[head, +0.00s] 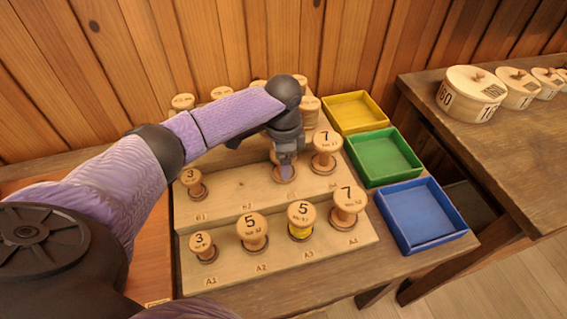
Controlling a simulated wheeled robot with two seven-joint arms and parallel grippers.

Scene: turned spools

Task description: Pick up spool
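Turned wooden spools stand on a stepped wooden rack (235,190). In the front row are a spool marked 3 (202,246) at A1, a spool marked 5 (252,231) at A2, a spool marked 5 with a yellow band (300,220) at A3, and a spool marked 7 (347,206) at A4. In the row behind are a spool marked 3 (193,183) and a spool marked 7 (325,152). Between them my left gripper (286,165) points down at another spool (284,176), hiding its top. Whether the fingers grip it is unclear. My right gripper is out of view.
More spools (182,102) stand at the back, partly behind my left arm. Yellow (376,127), green (405,178) and blue (453,232) trays, all empty, lie right of the rack. Lidded round wooden boxes (460,102) stand on a separate table at right. A plank wall closes the back.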

